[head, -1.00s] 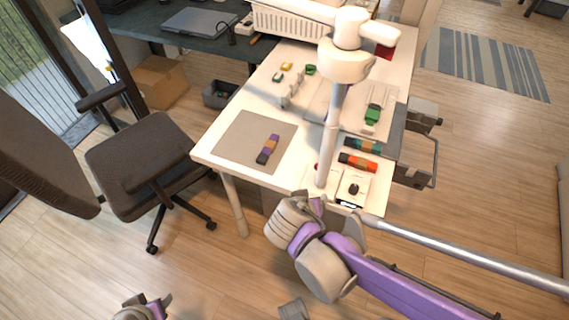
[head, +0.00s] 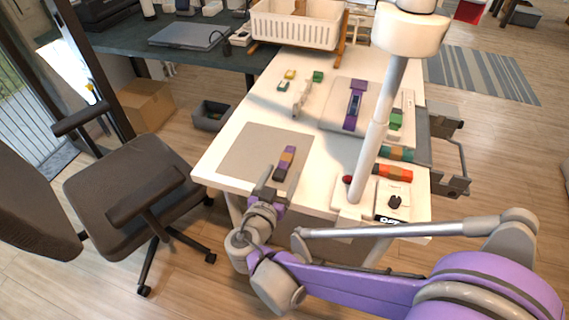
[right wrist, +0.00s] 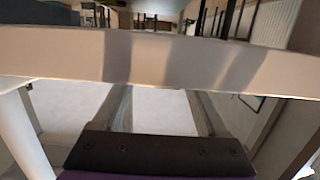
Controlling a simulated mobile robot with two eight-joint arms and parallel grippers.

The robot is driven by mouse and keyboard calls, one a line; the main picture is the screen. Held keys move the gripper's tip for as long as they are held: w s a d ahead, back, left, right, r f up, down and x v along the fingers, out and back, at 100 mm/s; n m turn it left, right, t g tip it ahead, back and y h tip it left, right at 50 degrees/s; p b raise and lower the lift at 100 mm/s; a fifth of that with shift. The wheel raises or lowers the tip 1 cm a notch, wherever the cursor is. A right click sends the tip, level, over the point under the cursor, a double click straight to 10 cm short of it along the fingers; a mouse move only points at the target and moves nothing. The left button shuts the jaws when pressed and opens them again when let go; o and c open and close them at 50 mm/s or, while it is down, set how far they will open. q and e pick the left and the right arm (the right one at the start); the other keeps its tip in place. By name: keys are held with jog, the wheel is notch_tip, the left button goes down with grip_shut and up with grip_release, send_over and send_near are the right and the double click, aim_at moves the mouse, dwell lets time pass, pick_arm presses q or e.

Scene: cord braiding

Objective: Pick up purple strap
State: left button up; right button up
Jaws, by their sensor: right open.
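A purple strap (head: 353,108), with purple ends and a darker middle, lies on a pale board towards the right of the white table in the head view. A short bundle (head: 285,163) with purple, orange and dark parts lies on the grey mat. My right gripper (head: 274,179) is open and empty at the table's near edge, just on the near side of the bundle and apart from it. In the right wrist view its two fingers (right wrist: 158,95) are spread, with the table edge (right wrist: 160,62) across the picture beyond them. My left gripper is out of view.
The grey mat (head: 245,150) has bare room left of the bundle. A teal-and-orange roll (head: 398,154) and an orange-red roll (head: 392,173) lie at the right. An office chair (head: 130,190) stands left of the table.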

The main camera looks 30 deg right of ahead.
aim_at(285, 160)
jog(key=x, duration=0.2)
jog(key=b+x, duration=0.1)
jog(key=x, duration=0.2)
jog(key=shift+w+a+r, duration=0.1)
jog(key=shift+w+a, duration=0.05)
jog(key=shift+w, duration=0.25)
jog(key=shift+c, duration=0.2)
grip_shut()
